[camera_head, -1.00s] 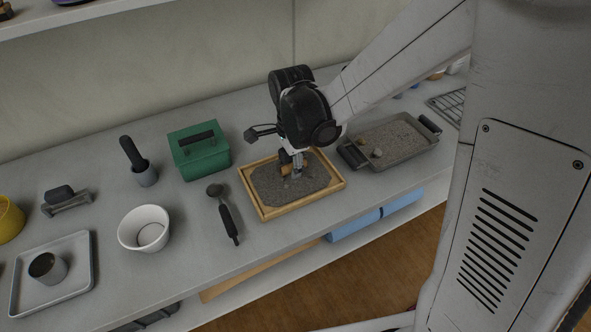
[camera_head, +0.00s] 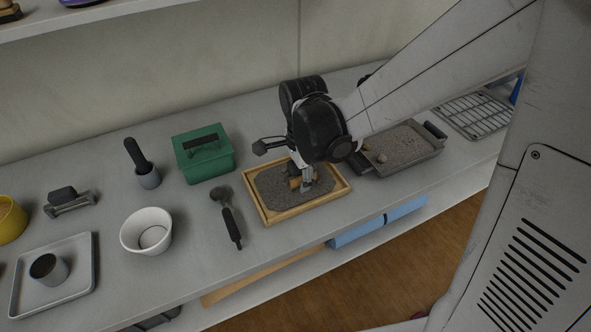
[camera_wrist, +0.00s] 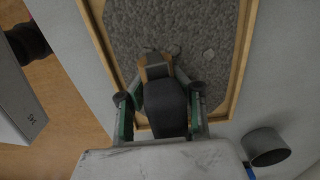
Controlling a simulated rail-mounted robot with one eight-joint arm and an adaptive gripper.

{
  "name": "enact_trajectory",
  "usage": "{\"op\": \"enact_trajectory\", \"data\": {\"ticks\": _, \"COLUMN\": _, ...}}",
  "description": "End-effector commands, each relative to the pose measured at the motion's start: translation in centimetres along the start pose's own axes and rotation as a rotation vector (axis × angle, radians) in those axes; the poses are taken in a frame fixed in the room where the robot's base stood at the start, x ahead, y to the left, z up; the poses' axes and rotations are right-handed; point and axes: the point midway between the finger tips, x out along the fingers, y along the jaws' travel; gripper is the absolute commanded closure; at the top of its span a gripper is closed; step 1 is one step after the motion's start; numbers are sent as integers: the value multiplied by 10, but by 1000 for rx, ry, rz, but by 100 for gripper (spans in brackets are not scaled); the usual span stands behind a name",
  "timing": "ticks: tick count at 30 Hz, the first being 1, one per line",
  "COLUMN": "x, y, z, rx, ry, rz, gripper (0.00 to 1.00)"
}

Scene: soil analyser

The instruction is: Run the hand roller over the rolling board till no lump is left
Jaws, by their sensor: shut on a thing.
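The rolling board (camera_head: 270,217) is a shallow wooden frame with grey soil spread in it, and its frame also shows in the wrist view (camera_wrist: 240,62). My gripper (camera_wrist: 163,112) is shut on the dark handle of the hand roller (camera_wrist: 165,104). The wooden drum of the roller (camera_wrist: 155,67) lies over the soil; whether it touches cannot be told. In the head view my gripper (camera_head: 307,184) is over the board and hides part of the soil.
A tray of soil with black handles (camera_head: 405,160) stands right of the board, a wire rack (camera_head: 475,113) beyond it. A black-handled scoop (camera_head: 229,220) lies left of the board, near a green box (camera_head: 204,153) and white bowl (camera_head: 146,230). Open bench lies in front.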

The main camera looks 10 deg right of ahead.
Motion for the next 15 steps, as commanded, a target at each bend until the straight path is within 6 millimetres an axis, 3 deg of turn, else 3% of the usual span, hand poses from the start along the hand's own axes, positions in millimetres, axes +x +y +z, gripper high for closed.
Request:
{"op": "enact_trajectory", "data": {"ticks": 8, "x": -2, "y": 24, "z": -1, "rx": 3, "ry": 0, "rz": 0, "gripper": 100}}
{"op": "enact_trajectory", "data": {"ticks": 15, "x": -51, "y": 25, "z": -2, "rx": 5, "ry": 0, "rz": 0, "gripper": 100}}
